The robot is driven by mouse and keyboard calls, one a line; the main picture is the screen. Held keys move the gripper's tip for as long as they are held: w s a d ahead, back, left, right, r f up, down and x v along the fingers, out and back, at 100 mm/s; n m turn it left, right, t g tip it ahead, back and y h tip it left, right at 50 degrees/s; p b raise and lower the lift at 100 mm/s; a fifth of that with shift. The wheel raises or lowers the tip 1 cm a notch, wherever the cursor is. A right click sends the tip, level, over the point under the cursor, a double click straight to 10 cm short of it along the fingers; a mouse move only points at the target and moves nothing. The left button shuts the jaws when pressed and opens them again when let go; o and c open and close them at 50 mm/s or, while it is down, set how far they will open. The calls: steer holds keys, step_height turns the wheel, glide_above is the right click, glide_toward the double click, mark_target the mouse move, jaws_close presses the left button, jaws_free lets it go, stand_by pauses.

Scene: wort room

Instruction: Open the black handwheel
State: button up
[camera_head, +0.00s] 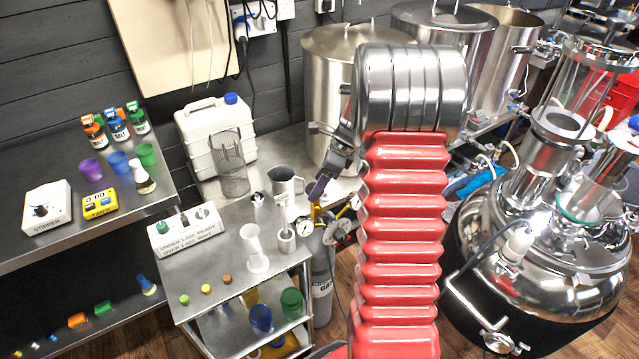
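I cannot clearly pick out a black handwheel in the head view; my arm hides part of the middle of the scene. A grey gas cylinder (322,280) stands on the floor beside the trolley, with a round pressure gauge (304,228) and brass fittings at its top. My gripper (327,162) is partly visible left of my red arm, above and slightly right of the gauge. It is small and seen at an angle, so its opening is unclear. I see nothing held in it.
A steel trolley (240,303) with cups and a control box (186,232) stands left of the cylinder. Steel pots (330,80) line the back bench. A large shiny vessel (540,270) fills the right side. A shelf (100,225) with bottles is at left.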

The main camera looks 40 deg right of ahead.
steer(key=shift+f, duration=0.2)
steer(key=shift+c, duration=0.7)
steer(key=c, duration=0.9)
